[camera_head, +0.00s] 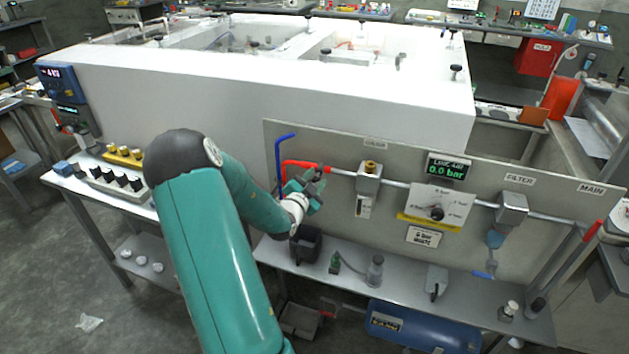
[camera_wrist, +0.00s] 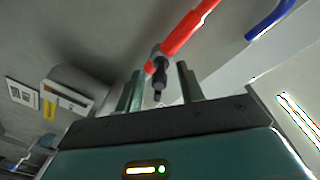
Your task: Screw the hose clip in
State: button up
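My gripper (camera_head: 316,182) is just in front of the hose end and covers the clip in the head view. In the wrist view its two fingers (camera_wrist: 160,72) stand apart on either side of the screw. Gaps show on both sides, so it appears open and holds nothing.
A blue hose (camera_head: 280,150) hangs left of the red one. Below, a shelf holds a black cup (camera_head: 305,245) and a bottle (camera_head: 374,270).

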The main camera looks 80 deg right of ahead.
jog(key=w+a, duration=0.2)
jog(key=a, duration=1.1)
jog(key=shift+w+a, duration=0.25)
jog(key=shift+a, duration=0.05)
jog(key=shift+w+f+n+t, duration=0.15)
jog(key=shift+n+t, duration=0.15)
